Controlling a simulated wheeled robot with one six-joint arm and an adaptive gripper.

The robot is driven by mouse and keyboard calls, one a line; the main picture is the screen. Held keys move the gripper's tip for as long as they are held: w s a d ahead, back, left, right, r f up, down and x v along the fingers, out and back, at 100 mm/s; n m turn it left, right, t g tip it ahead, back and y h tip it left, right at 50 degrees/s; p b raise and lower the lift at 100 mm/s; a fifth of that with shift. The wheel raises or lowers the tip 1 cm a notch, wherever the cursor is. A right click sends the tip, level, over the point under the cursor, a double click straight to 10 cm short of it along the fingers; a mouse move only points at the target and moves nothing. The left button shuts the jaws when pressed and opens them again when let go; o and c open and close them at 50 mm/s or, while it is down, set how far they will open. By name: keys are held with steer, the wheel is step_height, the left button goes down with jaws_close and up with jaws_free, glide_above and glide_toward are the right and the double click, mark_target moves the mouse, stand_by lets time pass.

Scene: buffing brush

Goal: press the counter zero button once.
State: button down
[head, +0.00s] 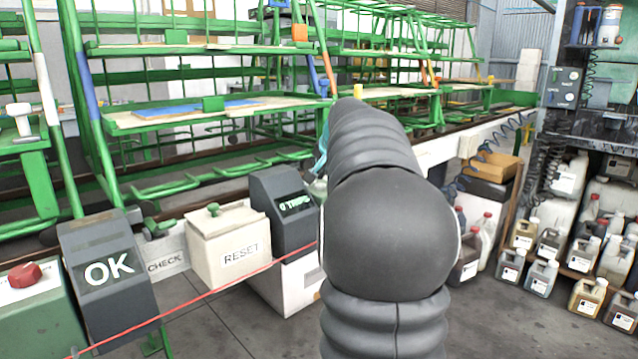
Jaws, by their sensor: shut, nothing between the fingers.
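A cream box labelled RESET (232,245) stands left of centre, with a green knob (213,209) on its top. Right beside it is a dark grey box with a small lit display (296,203); its text is too small to read surely. No button is plainly marked as the counter zero button. My dark, ribbed arm fills the middle of the view, just right of the display box, and covers what lies behind it. My gripper cannot be made out; the arm seems to hide it.
A dark OK sign (108,270), a CHECK label (166,262) and a green box with a red button (25,275) stand at left. A red cord (215,291) runs across in front. Green racks (190,120) stand behind. Bottles (541,277) crowd the right; some floor is clear.

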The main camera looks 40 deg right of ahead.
steer(key=shift+r, duration=0.1)
step_height(320, 180, up, 5)
steer(key=p, duration=0.4)
stand_by(1.0)
steer(key=s+a+f+n+y, duration=0.1)
steer(key=s+a+n, duration=0.15)
steer(key=a, duration=0.55)
steer(key=s+a+f+n+g, duration=0.15)
steer(key=s+a, duration=0.25)
steer(key=a, duration=0.4)
steer(key=s+a+f+n+y, duration=0.1)
steer(key=s+a+f+n, duration=0.15)
steer(key=a, duration=0.45)
steer(key=s+a+f+n, duration=0.2)
steer(key=s+a+f, duration=0.2)
steer(key=s, duration=0.3)
steer(key=s+a+f+n+g, duration=0.1)
steer(key=s+a+f+n, duration=0.1)
steer(key=s+a+f, duration=0.2)
steer(key=s+a+f+n+y, duration=0.1)
steer(key=s+a+f+n, duration=0.1)
steer(key=s+a+f, duration=0.3)
steer(key=s+a, duration=0.1)
steer(key=s, duration=0.3)
steer(key=shift+s, duration=0.3)
steer(key=shift+n+g, duration=0.25)
